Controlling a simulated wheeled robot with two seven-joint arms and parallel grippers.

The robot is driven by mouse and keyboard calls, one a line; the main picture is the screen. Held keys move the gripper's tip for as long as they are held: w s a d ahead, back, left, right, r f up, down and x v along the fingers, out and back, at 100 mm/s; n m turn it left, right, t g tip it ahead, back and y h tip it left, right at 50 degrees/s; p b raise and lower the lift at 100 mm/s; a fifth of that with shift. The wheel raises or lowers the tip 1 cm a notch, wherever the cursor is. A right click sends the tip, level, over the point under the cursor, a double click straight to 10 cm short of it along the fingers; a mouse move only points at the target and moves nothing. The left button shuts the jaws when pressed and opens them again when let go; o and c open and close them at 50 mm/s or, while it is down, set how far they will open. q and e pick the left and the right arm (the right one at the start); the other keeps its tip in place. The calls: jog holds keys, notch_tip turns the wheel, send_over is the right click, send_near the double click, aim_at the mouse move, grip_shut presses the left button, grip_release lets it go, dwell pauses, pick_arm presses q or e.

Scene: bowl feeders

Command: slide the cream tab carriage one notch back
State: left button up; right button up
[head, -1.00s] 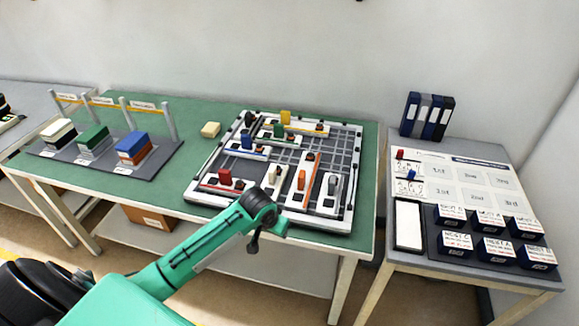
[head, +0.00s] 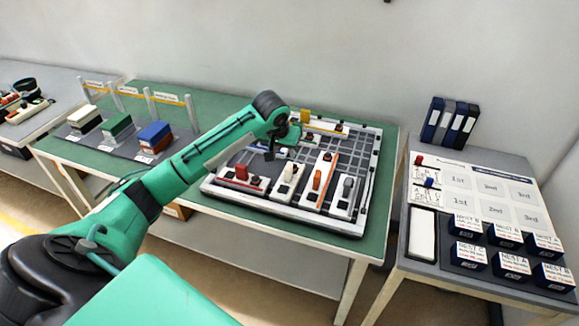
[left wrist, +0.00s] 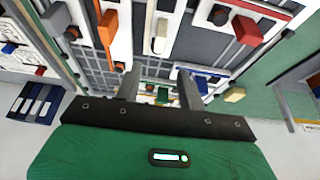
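The cream tab carriage (head: 289,173) stands on the front part of the grid board (head: 345,226), between the red tab carriage (head: 241,173) and the orange tab carriage (head: 317,180). Its cream tab also shows at the top of the left wrist view (left wrist: 161,36). My left gripper (head: 284,137) hangs over the middle of the board, behind the cream tab. In the left wrist view its two fingers (left wrist: 158,88) are apart with nothing held between them. My arm hides the board's back left part in the head view. My right gripper is not in view.
A grey tab carriage (head: 346,190) stands right of the orange one. A yellow tab (head: 305,116) shows at the board's back. A pale loose block (left wrist: 235,95) lies on the green table beside the board. A side table (head: 480,275) with dark boxes stands to the right.

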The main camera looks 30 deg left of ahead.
aim_at(288, 166)
pick_arm(q)
jog(key=p+x, duration=0.2)
jog(key=x, duration=1)
jog(key=shift+w, duration=0.1)
grip_shut()
